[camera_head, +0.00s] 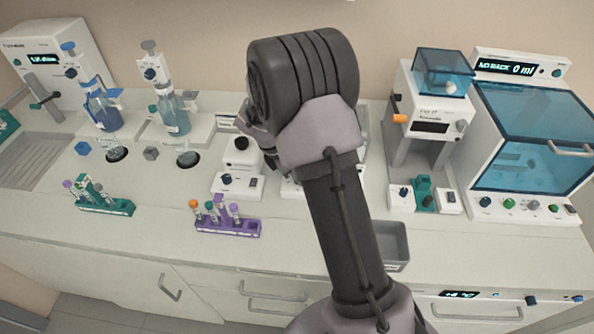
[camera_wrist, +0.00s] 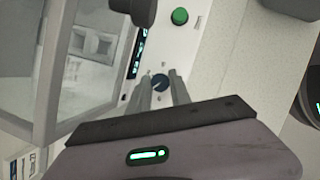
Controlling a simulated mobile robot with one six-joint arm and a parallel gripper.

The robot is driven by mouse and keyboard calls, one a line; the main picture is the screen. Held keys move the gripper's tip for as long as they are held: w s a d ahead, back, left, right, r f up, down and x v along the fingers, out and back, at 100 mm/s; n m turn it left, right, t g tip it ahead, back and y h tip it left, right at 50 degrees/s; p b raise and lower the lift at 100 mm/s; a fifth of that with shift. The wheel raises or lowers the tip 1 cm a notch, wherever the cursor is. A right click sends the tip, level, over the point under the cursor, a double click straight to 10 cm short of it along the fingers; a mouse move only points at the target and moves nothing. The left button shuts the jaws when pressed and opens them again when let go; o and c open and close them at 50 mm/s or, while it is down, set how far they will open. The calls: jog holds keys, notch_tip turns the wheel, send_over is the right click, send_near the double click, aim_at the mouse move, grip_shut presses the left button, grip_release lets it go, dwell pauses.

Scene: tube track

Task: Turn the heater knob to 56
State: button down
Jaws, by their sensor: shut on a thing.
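In the wrist view, a small dark blue knob (camera_wrist: 160,81) with a pale pointer line sits on a white panel. My gripper (camera_wrist: 161,86) has one finger on each side of this knob and is shut on it. A narrow dark display (camera_wrist: 138,52) with lit cyan characters is beside the knob; its value is too small to read. I cannot tell the knob's setting. In the head view my arm covers the middle of the bench and hides my fingers and this knob.
A green button (camera_wrist: 180,16) is on the same panel, above the knob. A glassy chamber (camera_wrist: 92,45) stands close at left. In the head view, a purple tube rack (camera_head: 228,228), a teal tube rack (camera_head: 106,207) and a grey tray (camera_head: 394,247) lie near the bench front.

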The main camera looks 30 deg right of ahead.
dwell(0.4)
jog(key=c, duration=1.2)
grip_release()
jog(key=shift+r, duration=0.1)
jog(key=p+v, duration=0.5)
jog(key=v, duration=1.2)
jog(key=shift+r+p, duration=0.15)
jog(key=shift+p, duration=0.2)
